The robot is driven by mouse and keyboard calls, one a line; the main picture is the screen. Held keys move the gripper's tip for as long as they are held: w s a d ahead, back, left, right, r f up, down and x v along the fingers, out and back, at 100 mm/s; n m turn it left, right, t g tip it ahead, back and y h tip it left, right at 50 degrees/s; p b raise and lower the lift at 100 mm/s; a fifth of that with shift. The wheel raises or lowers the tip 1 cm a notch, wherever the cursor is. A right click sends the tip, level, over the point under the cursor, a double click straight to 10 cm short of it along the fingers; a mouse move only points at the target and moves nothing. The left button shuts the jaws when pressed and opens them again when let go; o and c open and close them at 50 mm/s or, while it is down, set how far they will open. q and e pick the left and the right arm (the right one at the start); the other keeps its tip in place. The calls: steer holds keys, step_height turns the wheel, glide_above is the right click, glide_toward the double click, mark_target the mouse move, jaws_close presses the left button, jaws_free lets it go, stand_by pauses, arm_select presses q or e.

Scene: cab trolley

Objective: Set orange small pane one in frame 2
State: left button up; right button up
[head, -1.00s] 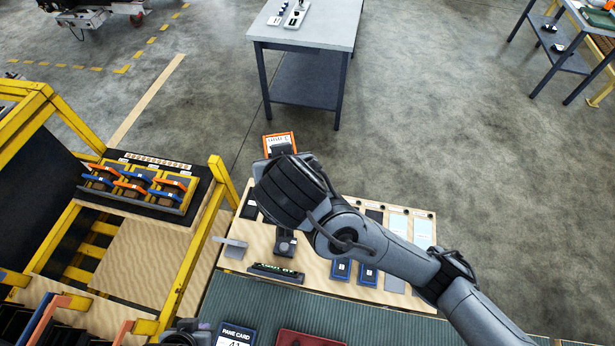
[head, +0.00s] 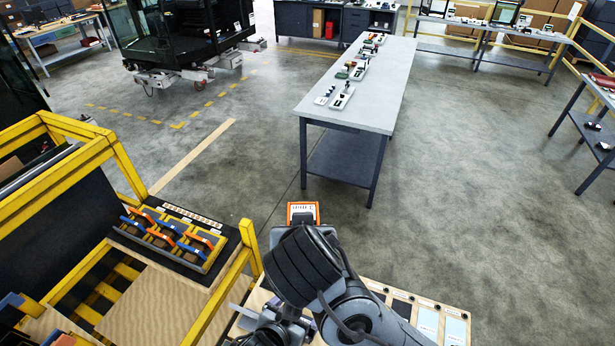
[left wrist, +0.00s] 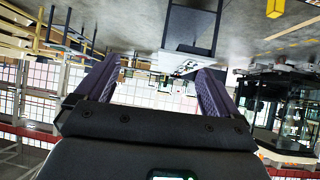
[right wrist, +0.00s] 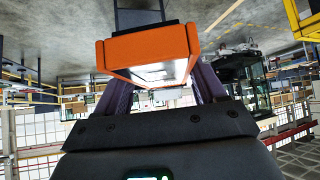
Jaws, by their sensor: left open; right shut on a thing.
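The orange small pane (head: 303,213) has an orange frame around a pale centre with a printed label. My right gripper (right wrist: 165,92) is shut on it, and the pane (right wrist: 150,50) stands just past the fingertips in the right wrist view. In the head view my right wrist covers most of that gripper. The pane is in the air near the work board's far edge. My left gripper (left wrist: 155,85) is open and empty in the left wrist view. Blue and orange pieces stand in a yellow-edged rack (head: 170,240) at the left. I cannot make out which place is frame 2.
The yellow trolley rail (head: 225,290) stands between the rack and the work board (head: 455,312). A bare wooden panel (head: 150,300) lies in front of the rack. A grey bench (head: 375,90) with small parts stands farther back. Open floor lies right of it.

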arm_select(q)
steer(key=w+d+r+m+g+h, duration=0.1)
steer(key=w+d+r+m+h, duration=0.15)
steer(key=w+d+m, duration=0.35)
steer(key=w+d+r+m+h, duration=0.1)
steer(key=w+d+h, duration=0.3)
steer(key=d, duration=0.4)
steer(key=w+a+r+m+g+y, duration=0.25)
steer(key=w+a+r, duration=0.45)
steer(key=w+a, duration=0.55)
step_height(320, 180, up, 20)
steer(key=f+n+g+y, duration=0.1)
steer(key=n+g+y, duration=0.65)
steer(key=n, duration=0.65)
glide_above(307, 205)
steer(key=shift+w+r+t+y, duration=0.25)
steer(key=shift+t+y, duration=0.4)
steer(key=shift+t, duration=0.25)
steer(key=shift+s+d+f+n, duration=0.1)
steer(key=shift+s+f+n, duration=0.15)
steer(key=shift+n, duration=0.3)
steer(key=shift+f, duration=3.5)
